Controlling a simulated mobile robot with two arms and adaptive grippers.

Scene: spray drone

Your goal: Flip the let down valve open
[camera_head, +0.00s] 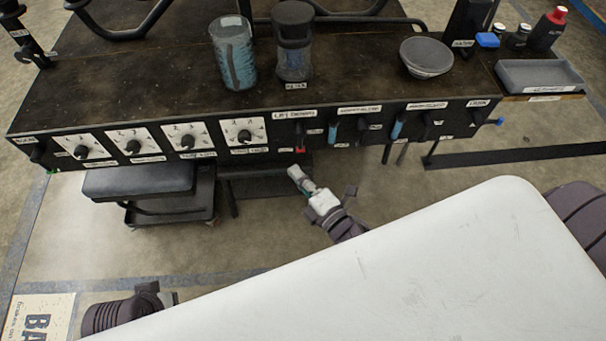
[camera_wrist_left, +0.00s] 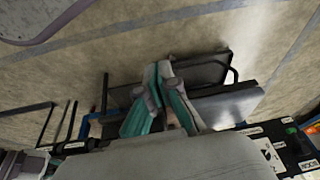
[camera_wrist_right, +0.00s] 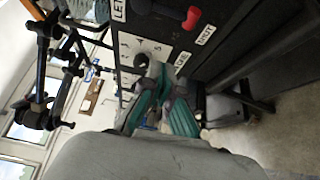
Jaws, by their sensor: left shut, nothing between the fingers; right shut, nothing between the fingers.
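The let down valve is a black lever with a red tip (camera_head: 300,150) on the front panel, below a label that starts with LET. In the right wrist view the red tip (camera_wrist_right: 192,17) lies near a label reading SHUT (camera_wrist_right: 205,35). My right gripper (camera_head: 294,172) is shut and empty, just below and in front of the lever, apart from it. Its closed fingers show in the right wrist view (camera_wrist_right: 155,85). My left gripper shows in the left wrist view (camera_wrist_left: 158,80), shut and empty; in the head view only its dark wrist shows, low at the left, away from the panel.
The panel (camera_head: 65,140) has several dials at left and blue-tipped levers to the right. A pitcher (camera_head: 233,58), a filter jar (camera_head: 293,45) and a bowl (camera_head: 426,56) stand on the bench above. A black stool (camera_head: 140,180) is underneath. Open floor lies before the panel.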

